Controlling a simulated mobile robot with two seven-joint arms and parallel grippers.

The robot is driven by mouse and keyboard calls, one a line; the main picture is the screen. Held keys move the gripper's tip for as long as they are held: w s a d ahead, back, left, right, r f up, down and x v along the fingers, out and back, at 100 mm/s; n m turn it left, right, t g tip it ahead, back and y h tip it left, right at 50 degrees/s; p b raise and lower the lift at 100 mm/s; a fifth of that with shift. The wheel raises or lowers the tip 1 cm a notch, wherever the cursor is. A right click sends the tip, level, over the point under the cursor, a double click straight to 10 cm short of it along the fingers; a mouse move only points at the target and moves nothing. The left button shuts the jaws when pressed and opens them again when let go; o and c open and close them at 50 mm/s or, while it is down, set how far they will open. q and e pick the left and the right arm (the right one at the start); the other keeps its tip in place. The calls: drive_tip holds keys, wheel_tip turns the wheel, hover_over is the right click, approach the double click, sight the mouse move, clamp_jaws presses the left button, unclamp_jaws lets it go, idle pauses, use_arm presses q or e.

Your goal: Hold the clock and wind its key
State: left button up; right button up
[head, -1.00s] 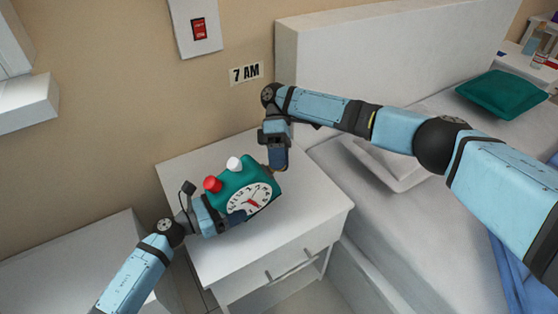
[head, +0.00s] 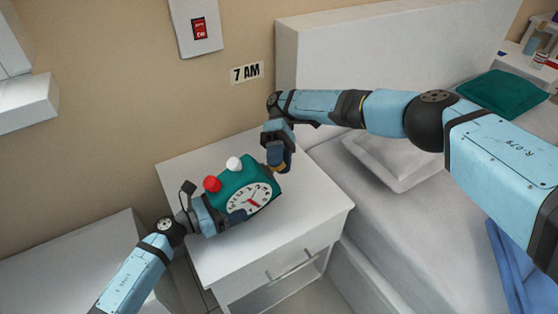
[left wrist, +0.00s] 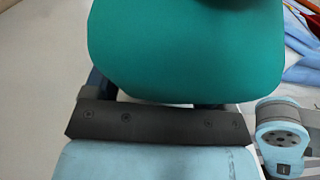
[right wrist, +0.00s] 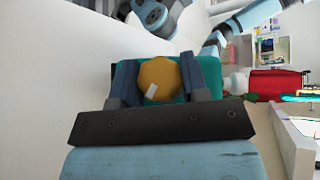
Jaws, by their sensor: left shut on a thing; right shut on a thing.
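The teal clock (head: 236,178) stands on the white nightstand, with a white dial (head: 249,201) and a red and a white knob on top. My left gripper (head: 222,212) is shut on the clock's left side. The teal side also fills the top of the left wrist view (left wrist: 190,50). My right gripper (head: 277,160) is at the clock's right side, shut on the yellow key. The round key (right wrist: 160,78) sits between its two fingers in the right wrist view, with the teal clock behind it. The left fingertips are mostly hidden in the left wrist view.
The nightstand (head: 290,228) has bare top around the clock. The bed with a grey pillow (head: 390,160) stands to the right. A 7 AM sign (head: 247,73) and a red switch (head: 200,29) are on the wall. A white cabinet is at the left.

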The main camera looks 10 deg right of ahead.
drive_tip(key=o, duration=0.9)
wheel_tip(320, 180, up, 10)
drive_tip(key=shift+r, duration=0.1)
